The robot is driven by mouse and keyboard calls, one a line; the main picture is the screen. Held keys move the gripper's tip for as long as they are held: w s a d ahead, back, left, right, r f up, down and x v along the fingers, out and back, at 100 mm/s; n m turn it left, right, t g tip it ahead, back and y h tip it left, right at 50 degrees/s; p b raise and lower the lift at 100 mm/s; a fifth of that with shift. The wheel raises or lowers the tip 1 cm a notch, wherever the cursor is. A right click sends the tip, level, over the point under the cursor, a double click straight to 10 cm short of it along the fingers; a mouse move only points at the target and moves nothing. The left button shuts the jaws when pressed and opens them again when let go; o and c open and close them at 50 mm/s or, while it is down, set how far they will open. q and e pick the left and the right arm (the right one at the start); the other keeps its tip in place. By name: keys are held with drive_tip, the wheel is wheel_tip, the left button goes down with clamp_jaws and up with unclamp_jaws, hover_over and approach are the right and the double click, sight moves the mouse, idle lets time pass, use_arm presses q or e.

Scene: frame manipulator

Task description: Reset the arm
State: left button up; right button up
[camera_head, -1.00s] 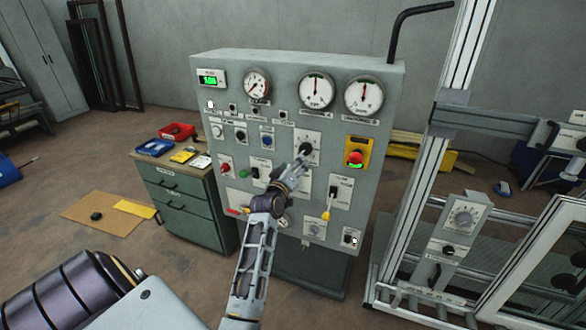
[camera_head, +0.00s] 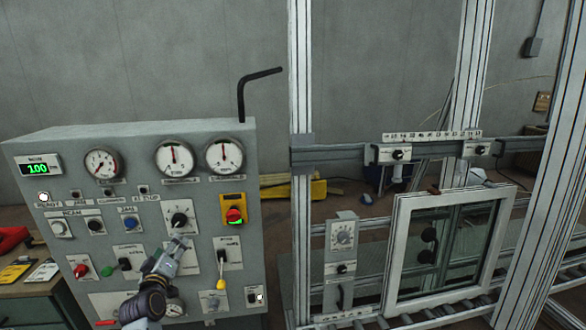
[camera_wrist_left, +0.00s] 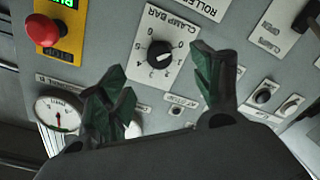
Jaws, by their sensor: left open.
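My left gripper (camera_head: 180,243) is in front of the grey control panel (camera_head: 150,140), just below the black clamp bar knob (camera_head: 179,219) in the head view. In the left wrist view the gripper's two dark green fingers (camera_wrist_left: 163,88) are spread apart with nothing between them. The clamp bar knob (camera_wrist_left: 160,54) with its numbered dial shows beyond the gap, apart from the fingers. My right gripper is in neither view.
The panel carries gauges, a red mushroom button (camera_head: 234,215) on a yellow plate and a yellow-tipped lever (camera_head: 221,270). To the right stand an aluminium frame (camera_head: 300,180), a small dial box (camera_head: 341,250) and a white-framed window (camera_head: 395,250). A drawer cabinet (camera_head: 40,300) is at lower left.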

use_arm(q)
drive_tip(key=s+d+f+m+g+h+b, duration=0.15)
drive_tip(key=d+f, duration=0.25)
drive_tip(key=f, duration=0.7)
drive_tip(key=s+d+f+m+g+h+p, duration=0.15)
drive_tip(key=d+f, duration=0.25)
drive_tip(key=f, duration=0.8)
drive_tip(key=d+f+m+g+h+b, duration=0.15)
drive_tip(key=d+f, duration=0.25)
drive_tip(key=f, duration=0.7)
drive_tip(key=s+d+f+m+g, duration=0.25)
drive_tip(key=s+f, duration=0.55)
drive_tip(key=f, duration=0.5)
drive_tip(key=s+d+f+m+g+b, duration=0.1)
drive_tip(key=s+d+f+m+g, duration=0.15)
drive_tip(key=s+f, duration=0.8)
drive_tip(key=s+f+m+g, duration=0.1)
drive_tip(key=s+f, duration=0.4)
drive_tip(key=s, duration=0.6)
drive_tip(key=s+f+m+g+b, duration=0.1)
drive_tip(key=s+f+g, duration=0.2)
drive_tip(key=s, duration=0.9)
drive_tip(key=s+f+m+g, duration=0.1)
drive_tip(key=s+f+g, duration=0.1)
drive_tip(key=s+f, duration=0.7)
drive_tip(key=s, duration=0.3)
drive_tip(key=shift+a+m, duration=0.35)
drive_tip(key=shift+a, duration=0.05)
drive_tip(key=shift+s, duration=0.1)
